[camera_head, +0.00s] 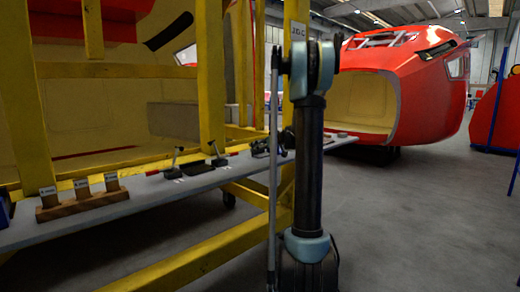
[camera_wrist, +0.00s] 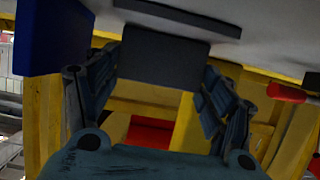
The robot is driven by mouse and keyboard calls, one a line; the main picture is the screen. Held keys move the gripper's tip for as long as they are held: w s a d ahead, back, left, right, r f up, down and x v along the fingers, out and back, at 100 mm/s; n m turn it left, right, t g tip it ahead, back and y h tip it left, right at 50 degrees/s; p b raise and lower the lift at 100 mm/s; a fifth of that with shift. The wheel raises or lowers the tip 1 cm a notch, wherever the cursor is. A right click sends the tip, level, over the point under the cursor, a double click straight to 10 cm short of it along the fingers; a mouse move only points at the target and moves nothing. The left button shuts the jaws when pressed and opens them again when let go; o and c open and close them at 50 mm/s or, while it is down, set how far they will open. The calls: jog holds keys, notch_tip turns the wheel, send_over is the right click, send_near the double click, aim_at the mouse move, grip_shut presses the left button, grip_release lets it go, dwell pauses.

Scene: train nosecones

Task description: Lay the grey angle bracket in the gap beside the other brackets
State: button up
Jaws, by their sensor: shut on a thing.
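In the wrist view my gripper (camera_wrist: 155,90) has its two dark fingers on either side of a dark grey plate, the grey angle bracket (camera_wrist: 164,60). The bracket stands at the edge of the light grey shelf, with its flat face toward the camera. A dark slab (camera_wrist: 175,14) lies just above it in the picture; I cannot tell whether it is part of the same bracket or another one. The gap and the other brackets cannot be clearly made out.
The long grey shelf (camera_head: 150,196) runs along a yellow frame (camera_head: 212,80). It carries a wooden block with labelled pieces (camera_head: 82,200) and dark clamp-like tools (camera_head: 174,168). A blue box (camera_wrist: 52,38) stands left of the gripper, a red handle (camera_wrist: 287,92) right. Open floor lies right.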

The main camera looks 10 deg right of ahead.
jog(key=o, duration=1.2)
jog(key=shift+c, duration=0.2)
jog(key=v, duration=1.2)
jog(key=s+a+f+m+g+h, duration=0.1)
jog(key=s+a+f+g, duration=0.15)
jog(key=s, duration=0.55)
jog(key=s+a+f+m+g+h, duration=0.1)
jog(key=s+a+f, duration=0.3)
jog(key=s, duration=0.5)
jog(key=s+a+f+m+g+h, duration=0.1)
jog(key=s+a+f+g, duration=0.2)
jog(key=s, duration=0.5)
jog(key=s+d+f+m+g+h, duration=0.1)
jog(key=s+d+f+m+h, duration=0.1)
jog(key=s+f, duration=0.5)
jog(key=s+d+f+m+g+h, duration=0.1)
jog(key=s+f, duration=0.6)
jog(key=s, duration=0.9)
jog(key=shift+d+f+m+h, duration=0.35)
jog(key=shift+d+m+h, duration=0.15)
jog(key=shift+h, duration=0.4)
